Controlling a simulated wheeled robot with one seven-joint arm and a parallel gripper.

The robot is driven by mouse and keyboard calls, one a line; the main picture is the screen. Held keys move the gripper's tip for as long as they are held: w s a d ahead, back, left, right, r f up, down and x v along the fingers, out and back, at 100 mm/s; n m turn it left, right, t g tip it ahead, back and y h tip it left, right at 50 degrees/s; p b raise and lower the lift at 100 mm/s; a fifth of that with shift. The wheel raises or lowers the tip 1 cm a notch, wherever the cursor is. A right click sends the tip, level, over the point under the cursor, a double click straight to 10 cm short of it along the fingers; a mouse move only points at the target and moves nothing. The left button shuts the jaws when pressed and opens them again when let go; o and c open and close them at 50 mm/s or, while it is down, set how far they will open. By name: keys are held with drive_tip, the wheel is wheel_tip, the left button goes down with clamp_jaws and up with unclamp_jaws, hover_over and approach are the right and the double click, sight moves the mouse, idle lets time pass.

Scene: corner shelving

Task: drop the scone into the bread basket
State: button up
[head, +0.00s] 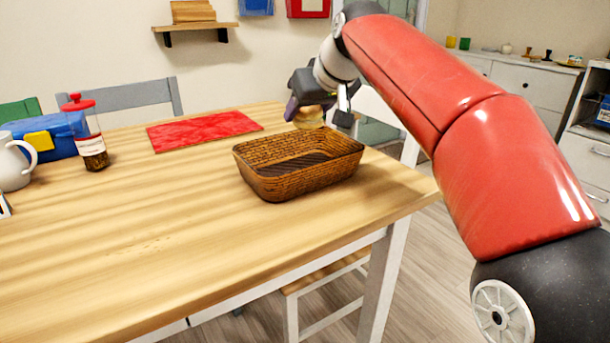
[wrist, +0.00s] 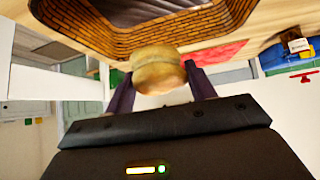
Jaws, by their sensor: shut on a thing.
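The scone (head: 308,117) is golden brown and sits between the fingers of my gripper (head: 322,114), at the back rim of the basket in the head view. It also shows in the wrist view (wrist: 158,70), held between the two dark fingers of my gripper (wrist: 158,78). The bread basket (head: 300,181) is brown, woven and rectangular, and stands on the table near its right end. Its inside looks empty in the head view. In the wrist view the basket (wrist: 95,38) fills the top, beyond the scone. How high the scone is above the rim is hard to tell.
The wooden table (head: 130,240) is clear at the front. A red mat (head: 205,131) lies behind the basket to the left. A red-lidded jar (head: 92,140), a white mug (head: 14,165) and a blue box (head: 60,135) stand at the left. Chairs surround the table.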

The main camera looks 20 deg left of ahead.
drive_tip(key=shift+f, duration=0.25)
drive_tip(key=o, duration=1)
drive_tip(key=shift+o, duration=0.2)
drive_tip(key=v, duration=0.7)
drive_tip(key=shift+s+d+r+p, duration=0.25)
drive_tip(key=shift+p, duration=0.15)
